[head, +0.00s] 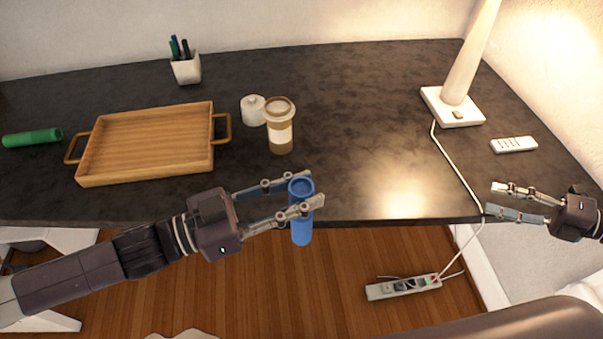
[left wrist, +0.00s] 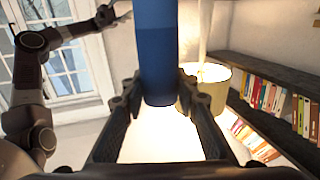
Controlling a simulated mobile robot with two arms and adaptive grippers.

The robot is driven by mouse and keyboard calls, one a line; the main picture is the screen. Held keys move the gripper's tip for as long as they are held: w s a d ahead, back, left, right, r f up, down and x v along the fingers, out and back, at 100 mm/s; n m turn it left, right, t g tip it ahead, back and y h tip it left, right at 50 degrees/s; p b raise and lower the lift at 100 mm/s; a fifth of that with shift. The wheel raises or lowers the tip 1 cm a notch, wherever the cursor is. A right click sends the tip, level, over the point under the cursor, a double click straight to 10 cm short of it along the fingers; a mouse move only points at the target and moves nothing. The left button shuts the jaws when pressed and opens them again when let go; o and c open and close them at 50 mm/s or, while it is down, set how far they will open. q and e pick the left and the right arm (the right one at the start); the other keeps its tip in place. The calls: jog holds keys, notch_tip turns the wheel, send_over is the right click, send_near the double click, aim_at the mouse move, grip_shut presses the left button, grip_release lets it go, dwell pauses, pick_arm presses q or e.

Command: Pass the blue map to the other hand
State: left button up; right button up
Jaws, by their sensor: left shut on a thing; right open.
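The blue map (head: 301,228) is a rolled tube, held upright by my left gripper (head: 305,191) just in front of the table's front edge. The left gripper's fingers are shut on its upper part. In the left wrist view the blue map (left wrist: 158,50) stands between the two fingers (left wrist: 160,95). My right gripper (head: 512,202) is open and empty at the right, by the table's front edge, well apart from the map. A green roll (head: 32,138) lies at the table's far left.
The dark table (head: 350,110) holds a wooden tray (head: 150,178), a pen cup (head: 186,69), a white jar (head: 253,110), a coffee cup (head: 279,130), a lamp (head: 453,108) and a remote (head: 513,145). The lamp's cord runs near my right gripper to a power strip (head: 403,287).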

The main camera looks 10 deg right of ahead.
aim_at(302, 188)
jog(key=w+a+r+n+g, duration=0.2)
jog(key=w+a+r+g, duration=0.15)
jog(key=a, duration=0.75)
jog(key=w+a+r+n+g, duration=0.25)
jog(key=w+a+r, duration=0.2)
jog(key=a, duration=0.65)
jog(key=w+a+r+n+g, duration=0.2)
jog(key=w+a+r+g, duration=0.15)
jog(key=a, duration=0.75)
jog(key=s+a+r+n+g+h, duration=0.1)
jog(key=s+a+r+h, duration=0.1)
jog(key=a+r, duration=0.3)
jog(key=s+a+r+n+h, duration=0.1)
jog(key=s+a+r+h, duration=0.15)
jog(key=a, duration=0.55)
jog(key=s+h, duration=0.2)
jog(key=s+t+h, duration=0.1)
jog(key=s+h, duration=0.1)
jog(key=s+n+h, duration=0.1)
jog(key=s+h, duration=0.1)
jog(key=shift+s+a+f+t+h, duration=0.1)
jog(key=shift+s+a+t+h, duration=0.15)
jog(key=shift+s+a+h, duration=0.15)
jog(key=shift+s+d, duration=0.15)
jog(key=shift+s, duration=0.15)
jog(key=shift+s+f+n, duration=0.1)
jog(key=shift+f+n, duration=0.15)
jog(key=shift+f, duration=0.3)
notch_tip(302, 188, down, 11)
jog(key=shift+f, duration=0.1)
